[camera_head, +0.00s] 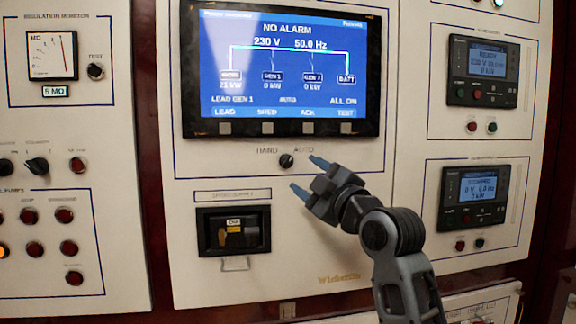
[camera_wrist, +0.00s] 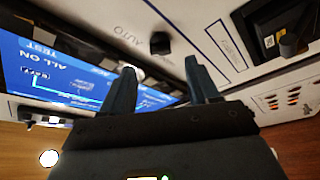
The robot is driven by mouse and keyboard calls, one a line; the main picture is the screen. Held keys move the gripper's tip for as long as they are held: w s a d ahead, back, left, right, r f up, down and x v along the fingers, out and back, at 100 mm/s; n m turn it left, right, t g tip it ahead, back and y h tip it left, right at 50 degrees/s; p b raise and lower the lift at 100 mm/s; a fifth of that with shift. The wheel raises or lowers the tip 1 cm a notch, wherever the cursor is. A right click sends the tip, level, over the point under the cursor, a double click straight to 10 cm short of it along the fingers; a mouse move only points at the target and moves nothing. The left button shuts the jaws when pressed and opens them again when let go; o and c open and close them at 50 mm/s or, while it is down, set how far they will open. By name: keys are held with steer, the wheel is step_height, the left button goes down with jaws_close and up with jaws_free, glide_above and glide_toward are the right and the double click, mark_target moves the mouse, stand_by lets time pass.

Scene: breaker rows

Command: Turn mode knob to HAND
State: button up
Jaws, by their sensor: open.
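The mode knob (camera_head: 286,161) is a small black knob on the white panel below the large screen, between the printed words HAND on its left and AUTO on its right. A pale mark shows on it and seems to lean toward AUTO. In the wrist view the knob (camera_wrist: 160,43) appears beyond the fingertips, roughly between them, with AUTO readable beside it. My gripper (camera_head: 308,176) is open and empty, just right of and below the knob in the head view. Its two blue fingers (camera_wrist: 160,68) are apart and do not appear to touch the knob.
The large blue screen (camera_head: 283,65) with its row of buttons is above the knob. A recessed dark breaker (camera_head: 233,230) is below left. Smaller controllers (camera_head: 474,198) are at the right, and other knobs and red lamps (camera_head: 69,215) at the left. Bare panel surrounds the knob.

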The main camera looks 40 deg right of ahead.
mark_target(290, 164)
steer(key=p+x, duration=0.1)
steer(key=x, duration=0.5)
steer(key=shift+w+d, duration=0.1)
steer(key=shift+w, duration=0.2)
steer(key=shift+c, duration=0.2)
steer(key=c, duration=1)
